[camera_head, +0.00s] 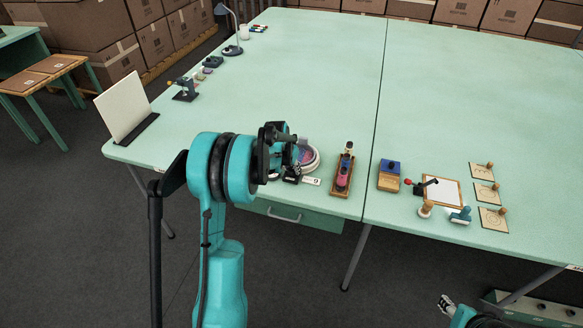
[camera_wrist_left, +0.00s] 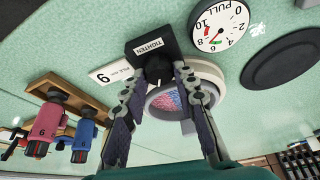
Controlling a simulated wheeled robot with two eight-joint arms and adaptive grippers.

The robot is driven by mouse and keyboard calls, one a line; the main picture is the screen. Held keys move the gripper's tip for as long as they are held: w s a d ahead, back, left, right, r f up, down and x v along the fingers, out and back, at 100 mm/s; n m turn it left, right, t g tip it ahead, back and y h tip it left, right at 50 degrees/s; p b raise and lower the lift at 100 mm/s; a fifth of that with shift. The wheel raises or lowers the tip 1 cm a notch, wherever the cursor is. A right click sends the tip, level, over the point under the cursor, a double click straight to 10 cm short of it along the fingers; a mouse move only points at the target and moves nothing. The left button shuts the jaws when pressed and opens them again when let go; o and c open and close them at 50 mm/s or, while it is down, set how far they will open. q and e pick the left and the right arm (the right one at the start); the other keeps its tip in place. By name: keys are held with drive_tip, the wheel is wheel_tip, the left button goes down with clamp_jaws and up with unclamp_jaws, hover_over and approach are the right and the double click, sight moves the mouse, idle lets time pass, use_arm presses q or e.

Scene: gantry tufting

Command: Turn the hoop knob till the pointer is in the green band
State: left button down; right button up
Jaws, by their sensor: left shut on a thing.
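The dark hoop knob (camera_wrist_left: 159,70) stands by a black block labelled TIGHTEN (camera_wrist_left: 150,46). My left gripper (camera_wrist_left: 158,78) has its fingertips on both sides of the knob, shut on it. The hoop (camera_head: 310,158), with pink and blue tufting (camera_wrist_left: 168,101), lies behind the fingers and is partly hidden. In the head view my left gripper (camera_head: 284,150) covers much of the hoop. My right gripper (camera_head: 447,304) is at the bottom edge, away from the table.
A wooden rack with pink and blue tufting tools (camera_head: 343,172) stands right of the hoop. A blue block on a wooden base (camera_head: 389,174), a framed white sheet (camera_head: 442,191) and several stamped tiles (camera_head: 487,194) lie farther right. A dark disc (camera_wrist_left: 282,56) lies near the dial. The table's middle (camera_head: 310,80) is clear.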

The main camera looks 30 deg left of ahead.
use_arm(q)
drive_tip(key=shift+d+n+y, duration=0.1)
drive_tip(key=shift+n+y, duration=0.4)
drive_tip(key=shift+n, duration=1)
drive_tip(key=c, duration=1.2)
unclamp_jaws()
drive_tip(key=v, duration=1.2)
drive_tip(key=shift+w, duration=0.2)
drive_tip(key=shift+d, duration=0.15)
